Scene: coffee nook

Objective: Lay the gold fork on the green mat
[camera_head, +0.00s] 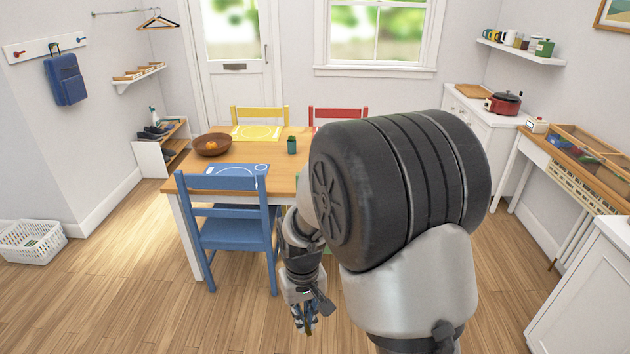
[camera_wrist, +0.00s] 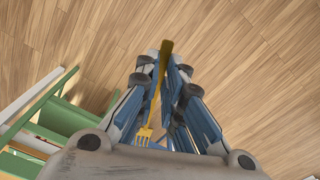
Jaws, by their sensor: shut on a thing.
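My gripper (camera_wrist: 162,65) is shut on the gold fork (camera_wrist: 153,108) in the wrist view. The fork's dark handle end is between the fingertips and its gold tines point back toward the palm. In the head view my gripper (camera_head: 306,322) hangs low over the floor, in front of the table and right of the blue chair. The fork is too small to make out there. I cannot make out the green mat; my arm covers the right part of the table.
The wooden table (camera_head: 280,165) holds a yellow mat (camera_head: 257,132), a blue mat (camera_head: 238,170), a brown bowl (camera_head: 212,145) and a dark green cup (camera_head: 292,145). A blue chair (camera_head: 228,228) stands in front. A green chair (camera_wrist: 62,112) shows in the wrist view's left.

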